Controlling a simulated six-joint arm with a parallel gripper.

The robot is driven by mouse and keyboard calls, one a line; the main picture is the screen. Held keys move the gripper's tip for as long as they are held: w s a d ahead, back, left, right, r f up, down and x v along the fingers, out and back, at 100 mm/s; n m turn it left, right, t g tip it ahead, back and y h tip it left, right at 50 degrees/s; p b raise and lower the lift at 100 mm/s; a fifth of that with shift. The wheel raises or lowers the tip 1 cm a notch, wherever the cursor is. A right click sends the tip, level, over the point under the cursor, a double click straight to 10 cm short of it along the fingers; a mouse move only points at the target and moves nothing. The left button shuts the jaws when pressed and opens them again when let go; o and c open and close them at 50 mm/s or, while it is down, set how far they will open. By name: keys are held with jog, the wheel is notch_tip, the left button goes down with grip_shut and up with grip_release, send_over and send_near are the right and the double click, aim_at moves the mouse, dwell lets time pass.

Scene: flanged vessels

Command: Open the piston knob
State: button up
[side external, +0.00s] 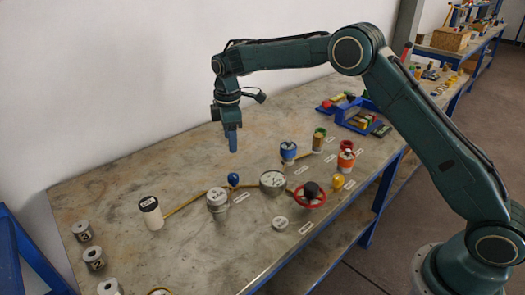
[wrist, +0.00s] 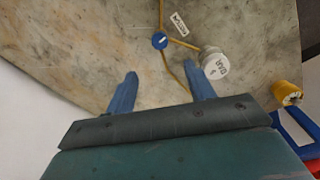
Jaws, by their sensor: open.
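My gripper (side external: 233,150) hangs pointing down above the table, left of a blue-and-white fitting (side external: 288,152). In the wrist view its two blue fingers (wrist: 162,70) are spread apart with nothing between them. No part is plainly marked as the piston knob, so I cannot tell which one it is. Knob-like parts are a blue ball (side external: 233,179), a yellow ball (side external: 338,182), an orange-and-white fitting (side external: 346,160) and a red wheel (side external: 311,200) with a black centre. The wrist view shows a round blue top (wrist: 160,41) and a white cap marked BAR (wrist: 216,67), both beyond the fingertips.
Two metal vessels (side external: 217,203) (side external: 272,182) stand midtable, joined by yellow piping (side external: 185,206). A black-topped white cylinder (side external: 150,212) and numbered grey cylinders (side external: 93,259) stand left. A blue tray (side external: 359,121) is behind. The table's back left is clear.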

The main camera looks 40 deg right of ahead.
aim_at(233, 176)
jog(key=f, duration=1.3)
jog(key=shift+w+d+f, duration=0.15)
jog(key=shift+w+f, duration=0.1)
jog(key=shift+f, duration=0.1)
jog(key=shift+c, duration=0.4)
jog(key=c, duration=0.9)
